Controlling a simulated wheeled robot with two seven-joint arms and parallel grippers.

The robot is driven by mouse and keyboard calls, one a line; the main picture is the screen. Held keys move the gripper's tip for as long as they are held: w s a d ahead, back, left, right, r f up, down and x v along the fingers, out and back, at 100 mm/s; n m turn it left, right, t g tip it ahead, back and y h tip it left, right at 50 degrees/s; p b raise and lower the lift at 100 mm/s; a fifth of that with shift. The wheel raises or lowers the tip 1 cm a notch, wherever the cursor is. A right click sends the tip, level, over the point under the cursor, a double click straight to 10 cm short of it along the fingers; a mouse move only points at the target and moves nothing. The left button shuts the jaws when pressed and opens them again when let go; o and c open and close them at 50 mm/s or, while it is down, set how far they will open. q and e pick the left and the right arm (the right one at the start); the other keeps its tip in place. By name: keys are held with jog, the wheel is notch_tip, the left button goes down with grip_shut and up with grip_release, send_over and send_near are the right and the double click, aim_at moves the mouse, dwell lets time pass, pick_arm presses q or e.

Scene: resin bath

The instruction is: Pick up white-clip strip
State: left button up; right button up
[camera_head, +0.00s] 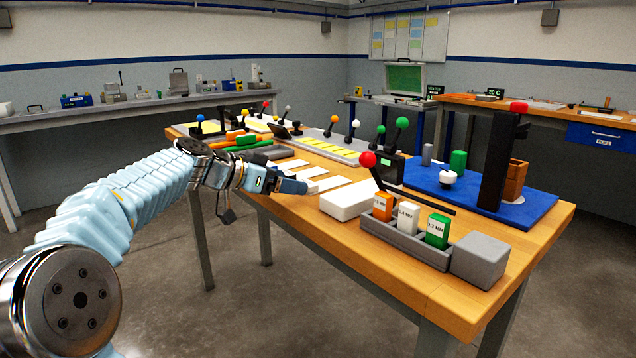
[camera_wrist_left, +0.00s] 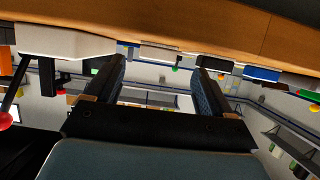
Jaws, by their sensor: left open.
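Several flat white strips lie in a row on the wooden table (camera_head: 400,255); one white strip (camera_head: 327,184) lies just beyond my left gripper and another (camera_head: 288,165) farther back. I cannot tell which one is the white-clip strip. My left gripper (camera_head: 300,187) is at the table's near edge, close to the nearer strips. In the left wrist view the gripper (camera_wrist_left: 160,65) has its two fingers wide apart with nothing between them. That view is upside down, with the table edge (camera_wrist_left: 230,25) across the top. My right gripper is not in view.
A white box (camera_head: 347,200) and a grey tray (camera_head: 407,240) holding orange, white and green blocks stand right of the gripper. A red-knobbed lever (camera_head: 368,160) rises behind them. A blue mat (camera_head: 540,213) bears a black column (camera_head: 497,165).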

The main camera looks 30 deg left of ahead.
aim_at(310, 181)
pick_arm(q)
jog(key=x, duration=0.1)
jog(key=p+x, duration=0.1)
jog(key=x, duration=0.1)
jog(key=r+p+x, duration=0.1)
jog(key=x, duration=0.1)
jog(key=shift+w+d, duration=0.25)
jog(key=shift+d, duration=0.1)
jog(key=shift+w+d+f, duration=0.1)
jog(key=shift+w+f, duration=0.1)
jog(key=shift+w, duration=0.05)
jog(key=c, duration=1)
